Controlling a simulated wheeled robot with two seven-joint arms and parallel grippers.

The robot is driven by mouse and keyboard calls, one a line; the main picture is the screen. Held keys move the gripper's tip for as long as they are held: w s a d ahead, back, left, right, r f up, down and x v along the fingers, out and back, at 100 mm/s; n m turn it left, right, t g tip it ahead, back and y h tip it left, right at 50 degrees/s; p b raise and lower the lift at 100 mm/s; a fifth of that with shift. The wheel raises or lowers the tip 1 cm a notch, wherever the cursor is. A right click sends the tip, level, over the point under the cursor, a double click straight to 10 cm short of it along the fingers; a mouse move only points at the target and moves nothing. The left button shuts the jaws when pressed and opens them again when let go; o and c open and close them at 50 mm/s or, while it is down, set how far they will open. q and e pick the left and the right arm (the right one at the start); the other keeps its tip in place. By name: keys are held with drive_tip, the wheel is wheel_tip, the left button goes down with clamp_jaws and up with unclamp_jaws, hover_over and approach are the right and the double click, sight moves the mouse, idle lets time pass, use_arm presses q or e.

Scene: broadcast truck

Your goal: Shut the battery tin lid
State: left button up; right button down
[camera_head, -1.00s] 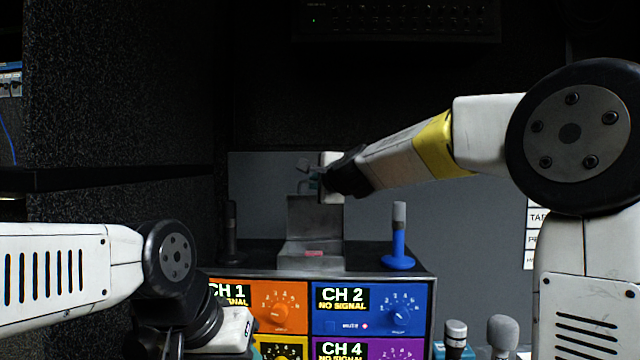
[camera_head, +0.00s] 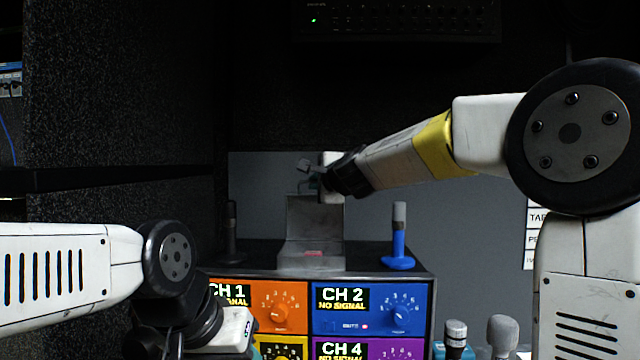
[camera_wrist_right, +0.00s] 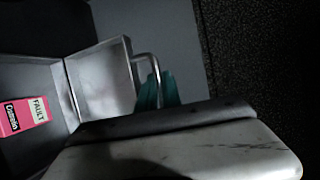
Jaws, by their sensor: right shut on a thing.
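The battery tin (camera_head: 312,262) is a grey metal box on top of the channel rack. Its lid (camera_head: 315,215) stands open, about upright at the back; it also shows in the right wrist view (camera_wrist_right: 100,82). A pink FAULT label (camera_wrist_right: 22,116) lies inside the tin. My right gripper (camera_head: 310,182) is behind and above the lid. Its teal fingertips (camera_wrist_right: 157,90) are shut on the bent metal handle (camera_wrist_right: 147,62) on the lid's back. My left gripper (camera_head: 235,330) is low in front of the rack, its fingers mostly hidden.
A blue stick on a round base (camera_head: 398,240) stands right of the tin, and a dark one (camera_head: 231,235) left of it. The rack front (camera_head: 372,308) has coloured channel panels with knobs. Microphones (camera_head: 502,335) stand at the lower right. A grey wall is behind.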

drive_tip(key=s+f, duration=0.3)
drive_tip(key=s, duration=0.5)
drive_tip(key=shift+s, duration=0.4)
drive_tip(key=shift+s+a+f, duration=0.1)
idle(0.4)
drive_tip(key=c, duration=1.8)
unclamp_jaws()
drive_tip(key=shift+s, duration=0.1)
